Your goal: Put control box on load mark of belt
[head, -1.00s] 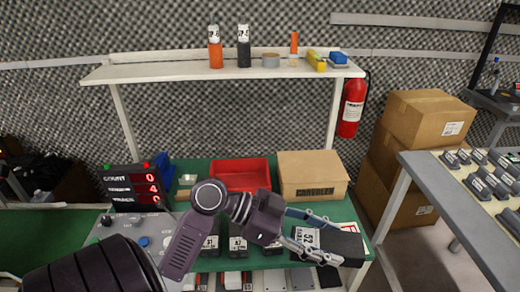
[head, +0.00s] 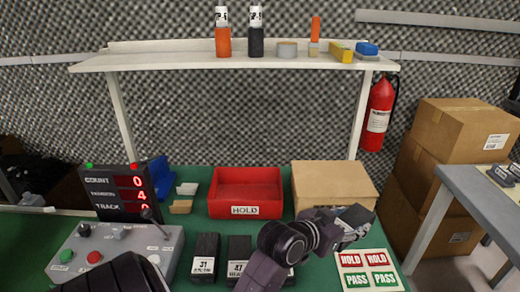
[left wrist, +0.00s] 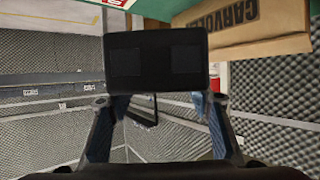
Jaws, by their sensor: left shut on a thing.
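My left gripper (head: 340,222) is shut on a dark box, the control box (head: 355,216), above the right part of the green bench. In the left wrist view the control box (left wrist: 156,62) shows as a plain black block held between the two fingers (left wrist: 158,102); no label faces that camera. Two similar black boxes, marked 31 (head: 205,258) and 47 (head: 239,259), stand at the bench's front, the second close to my arm. My arm hides what lies right of them. I cannot make out the belt's load mark. My right gripper is not in view.
A red HOLD bin (head: 246,192) and a cardboard box (head: 333,183) stand at the back. A HOLD/PASS sticker sheet (head: 368,271) lies at right. A grey button panel (head: 118,250) and a count display (head: 121,193) are at left. A white shelf (head: 180,62) spans above.

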